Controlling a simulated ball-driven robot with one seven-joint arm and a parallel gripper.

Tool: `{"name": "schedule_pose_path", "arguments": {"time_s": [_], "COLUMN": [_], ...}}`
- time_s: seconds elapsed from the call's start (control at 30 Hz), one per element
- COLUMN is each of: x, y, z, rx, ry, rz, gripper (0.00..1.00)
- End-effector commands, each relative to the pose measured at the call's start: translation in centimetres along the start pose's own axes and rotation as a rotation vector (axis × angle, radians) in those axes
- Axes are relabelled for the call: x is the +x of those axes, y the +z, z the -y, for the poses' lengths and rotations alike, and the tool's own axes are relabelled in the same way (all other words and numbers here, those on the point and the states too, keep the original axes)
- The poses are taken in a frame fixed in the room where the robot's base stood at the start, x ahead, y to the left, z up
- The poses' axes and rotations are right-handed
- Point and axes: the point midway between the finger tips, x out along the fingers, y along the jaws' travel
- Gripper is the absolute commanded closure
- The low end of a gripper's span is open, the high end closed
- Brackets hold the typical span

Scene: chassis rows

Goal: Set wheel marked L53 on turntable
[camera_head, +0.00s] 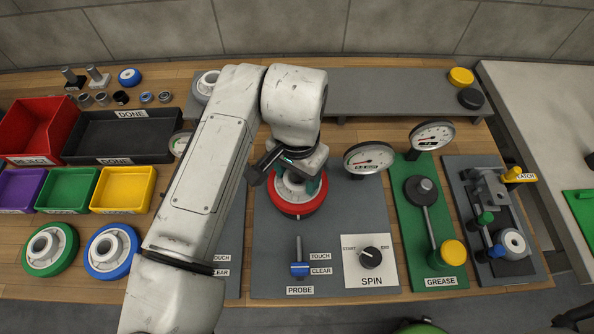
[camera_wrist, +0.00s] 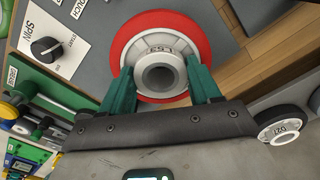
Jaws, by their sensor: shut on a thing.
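A red-rimmed wheel (camera_head: 297,203) with a pale hub is at the middle of the bench, over the grey SPIN station plate (camera_head: 270,245). In the wrist view the wheel (camera_wrist: 160,50) carries an upside-down mark that looks like L53, though small. My gripper (camera_head: 296,180) comes down over it. In the wrist view the green fingers of my gripper (camera_wrist: 161,88) are on either side of the hub, shut on it. The turntable is hidden beneath the wheel and arm. I cannot tell whether the wheel rests on it or hangs just above.
A SPIN knob (camera_head: 371,257), a blue PROBE lever (camera_head: 299,270) and a dial gauge (camera_head: 369,158) stand close by. The green GREASE station (camera_head: 430,230) is to the right. Green (camera_head: 50,249) and blue (camera_head: 112,251) wheels lie at left, near trays. A raised grey shelf (camera_head: 370,90) runs behind.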

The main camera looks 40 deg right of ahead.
Motion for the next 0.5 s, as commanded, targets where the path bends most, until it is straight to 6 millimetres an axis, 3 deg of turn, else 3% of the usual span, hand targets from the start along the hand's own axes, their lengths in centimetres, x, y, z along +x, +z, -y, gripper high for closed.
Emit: {"name": "schedule_pose_path", "arguments": {"time_s": [0.5], "x": [0.33], "y": [0.01], "z": [0.01], "rx": [0.000], "ry": [0.000], "rz": [0.000], "gripper": [0.85]}}
